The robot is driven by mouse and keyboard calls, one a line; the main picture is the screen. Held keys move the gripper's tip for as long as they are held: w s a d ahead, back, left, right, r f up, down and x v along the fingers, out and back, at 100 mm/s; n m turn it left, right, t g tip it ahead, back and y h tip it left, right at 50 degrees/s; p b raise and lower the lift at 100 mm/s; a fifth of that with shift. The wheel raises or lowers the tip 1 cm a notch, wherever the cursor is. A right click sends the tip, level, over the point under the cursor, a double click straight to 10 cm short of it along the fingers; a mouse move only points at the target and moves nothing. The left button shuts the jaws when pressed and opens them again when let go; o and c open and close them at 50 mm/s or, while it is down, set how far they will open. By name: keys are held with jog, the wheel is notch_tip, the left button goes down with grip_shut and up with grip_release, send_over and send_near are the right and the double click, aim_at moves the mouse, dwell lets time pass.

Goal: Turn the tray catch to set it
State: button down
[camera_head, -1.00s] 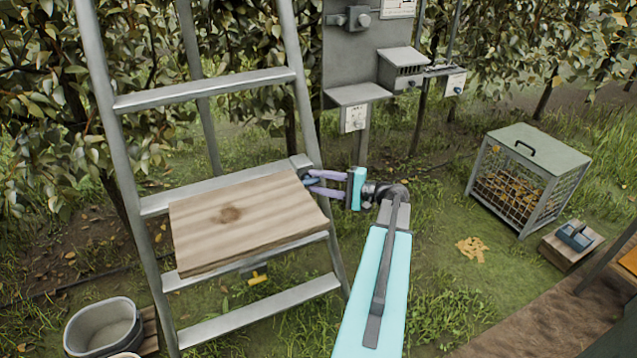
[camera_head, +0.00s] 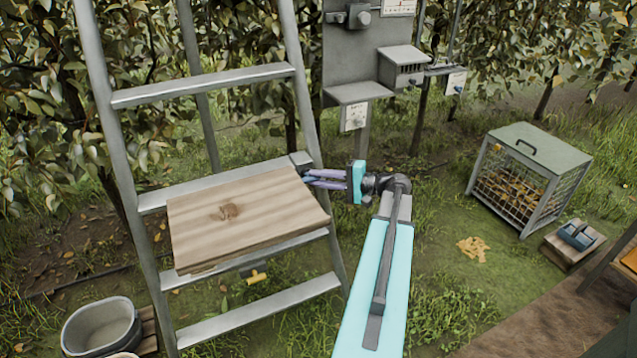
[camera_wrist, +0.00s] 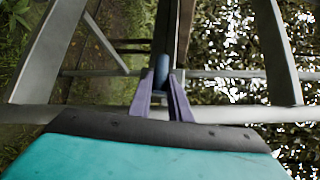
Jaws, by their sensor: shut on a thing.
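A wooden tray (camera_head: 245,213) lies across the metal ladder (camera_head: 205,90) at mid height. My gripper (camera_head: 311,178) is at the tray's back right corner, beside the ladder's right rail, with its purple fingers pointing left. In the wrist view, my gripper (camera_wrist: 163,92) is shut on a small dark blue piece (camera_wrist: 162,70), which appears to be the tray catch. The fingers largely hide the catch in the head view, and I cannot tell its exact angle.
A grey post panel (camera_head: 362,60) with boxes stands behind my gripper. A wire crate (camera_head: 527,180) stands on the grass at right. A grey bucket (camera_head: 103,326) is at lower left. Grass right of the ladder is open.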

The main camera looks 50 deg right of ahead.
dwell(0.3)
jog(key=c, duration=1.6)
grip_release()
jog(key=shift+c, duration=0.2)
jog(key=shift+s, duration=0.15)
jog(key=b+v, duration=0.2)
jog(key=v, duration=1.1)
jog(key=shift+s+r, duration=0.15)
jog(key=shift+s, duration=0.15)
jog(key=shift+d, duration=0.1)
